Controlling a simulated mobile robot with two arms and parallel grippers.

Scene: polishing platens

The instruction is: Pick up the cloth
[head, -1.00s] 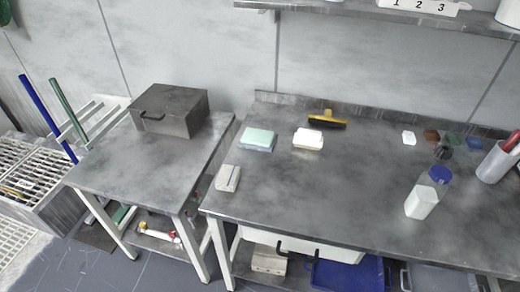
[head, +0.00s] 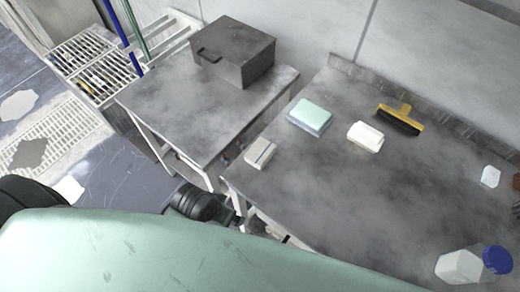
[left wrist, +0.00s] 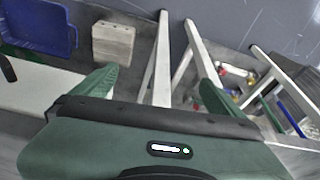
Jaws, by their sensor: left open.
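A small folded beige cloth with a dark stripe (head: 260,153) lies flat near the left front corner of the large grey table (head: 310,190) in the head view. A dark part of my left arm shows below and left of it, apart from it. In the left wrist view my left gripper (left wrist: 155,72) is open, its two green fingers spread wide with nothing between them. That view looks down past table legs to the floor, and the cloth is not in it. My right gripper is not in view.
Beyond the cloth are a mint-and-blue pad (head: 310,116), a white block (head: 365,137) and a yellow-handled brush (head: 400,119). A smaller table with a dark metal box (head: 233,50) is across a gap. A blue bin (left wrist: 40,25) sits low.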

